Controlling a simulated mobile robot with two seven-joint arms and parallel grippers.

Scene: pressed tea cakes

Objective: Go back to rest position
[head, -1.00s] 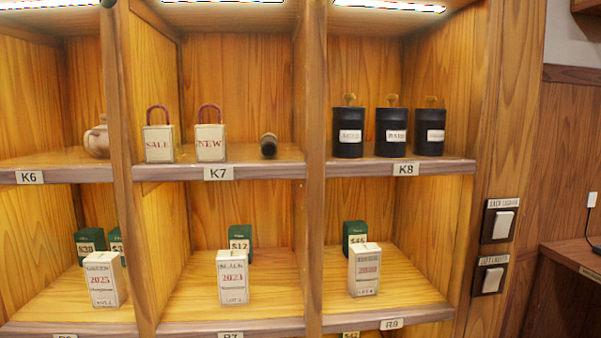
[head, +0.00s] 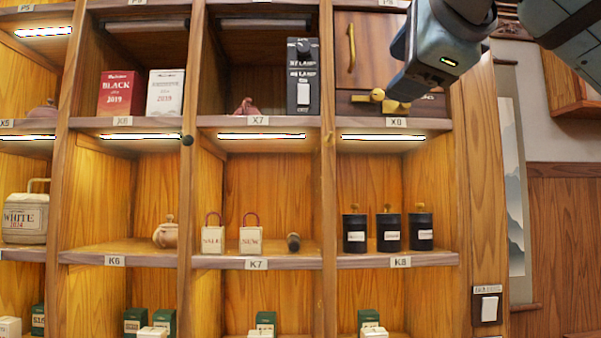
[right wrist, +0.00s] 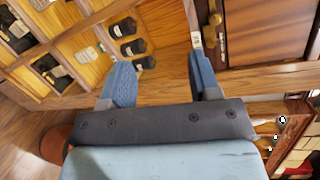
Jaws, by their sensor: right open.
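My right gripper (head: 408,85) comes in from the top right of the head view, in front of the upper right compartment. In the right wrist view its two blue fingers stand apart with nothing between them (right wrist: 160,78). The gripper is open and empty, with shelves beyond it. My left gripper is in neither view.
A tall wooden shelf fills the head view. Three black canisters (head: 388,232) stand on shelf K8. A hanging scroll (head: 512,180) is at right.

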